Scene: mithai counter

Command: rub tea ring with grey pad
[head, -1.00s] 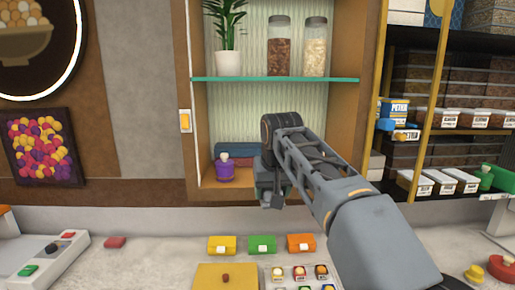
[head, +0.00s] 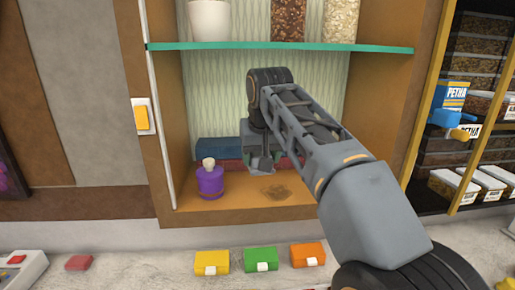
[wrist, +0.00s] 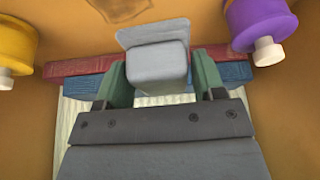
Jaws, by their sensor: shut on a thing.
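The tea ring (head: 277,192) is a brown stain on the wooden floor of the wall niche. It also shows as a brown patch (wrist: 122,8) at the top edge of the wrist view. My gripper (head: 262,150) is inside the niche, just behind and left of the stain in the head view. In the wrist view its green fingers (wrist: 160,78) are shut on the block of the grey pad (wrist: 153,34). The pad looks apart from the stain; whether it touches the niche floor I cannot tell.
A purple pot (head: 210,181) with a pale knob stands left of the gripper. A yellow pot (wrist: 14,42) shows in the wrist view. Blue and red books (head: 218,148) lie behind. A glass shelf (head: 200,46) with jars is above.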

